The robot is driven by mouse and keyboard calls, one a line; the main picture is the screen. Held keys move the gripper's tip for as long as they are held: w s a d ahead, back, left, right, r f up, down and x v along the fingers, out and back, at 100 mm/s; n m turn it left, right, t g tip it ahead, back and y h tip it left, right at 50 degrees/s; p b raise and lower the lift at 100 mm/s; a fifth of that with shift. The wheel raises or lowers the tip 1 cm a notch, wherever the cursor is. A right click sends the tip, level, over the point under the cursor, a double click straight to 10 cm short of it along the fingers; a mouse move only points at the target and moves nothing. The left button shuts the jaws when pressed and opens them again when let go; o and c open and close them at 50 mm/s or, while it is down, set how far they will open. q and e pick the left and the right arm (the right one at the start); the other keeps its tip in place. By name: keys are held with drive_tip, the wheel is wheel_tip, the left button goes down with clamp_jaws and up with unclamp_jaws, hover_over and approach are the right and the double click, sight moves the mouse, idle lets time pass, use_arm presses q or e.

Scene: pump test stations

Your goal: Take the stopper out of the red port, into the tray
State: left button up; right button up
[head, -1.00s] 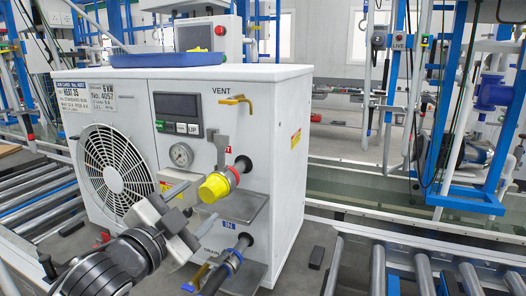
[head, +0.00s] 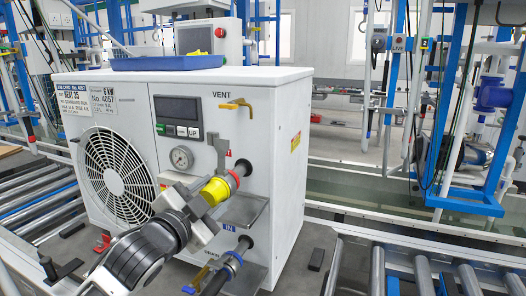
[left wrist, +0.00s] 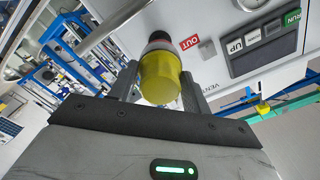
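The yellow stopper (head: 215,190) sits in the red-collared port (head: 233,179) on the white unit's front, and it also shows in the left wrist view (left wrist: 161,78). My left gripper (head: 207,203) is at the stopper, with one finger on each side of it. Its fingers look open, with narrow gaps beside the stopper; contact is not clear. The blue tray (head: 166,64) lies on top of the unit. My right gripper is not in view.
The white unit (head: 275,150) carries a gauge (head: 182,157), a yellow vent lever (head: 236,104) and a drip shelf (head: 243,209) below the red port. A blue-collared port (head: 234,258) is lower down. Roller conveyors (head: 40,190) flank the unit.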

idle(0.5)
use_arm(q)
drive_tip(key=shift+s+a, duration=0.15)
drive_tip(key=shift+s, duration=0.15)
drive_tip(key=shift+p+v, duration=0.6)
drive_tip(key=shift+v, duration=0.5)
drive_tip(key=shift+s+a, duration=0.1)
drive_tip(key=shift+s, duration=0.2)
drive_tip(key=shift+p+v, duration=0.35)
drive_tip(key=shift+v, duration=0.75)
drive_tip(key=shift+s+a, duration=0.1)
drive_tip(key=shift+s, duration=0.25)
